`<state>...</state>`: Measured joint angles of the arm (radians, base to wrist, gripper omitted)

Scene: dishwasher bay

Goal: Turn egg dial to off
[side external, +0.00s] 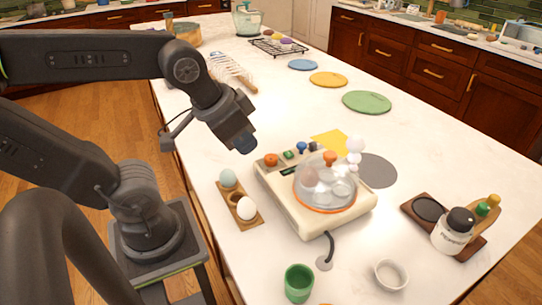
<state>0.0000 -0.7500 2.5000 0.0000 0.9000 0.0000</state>
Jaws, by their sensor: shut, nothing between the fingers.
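A cream egg cooker (290,205) stands on the white counter, with a clear dome (325,183) on an orange ring. Along its back-left edge are an orange-red knob (270,159), a green control (288,155), a blue knob (301,148) and a dark knob (313,147). I cannot tell which of these is the egg dial, nor read any dial setting. My gripper (244,146) is shut and empty, pointing down. In the picture it shows just above and left of the orange-red knob, apart from it.
A wooden egg holder (252,222) with a pale green egg and a white egg sits left of the cooker. A green cup (298,284) and white bowl (391,275) stand in front. A jar (452,234) is at right. Coloured discs and a rack (278,47) lie farther back.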

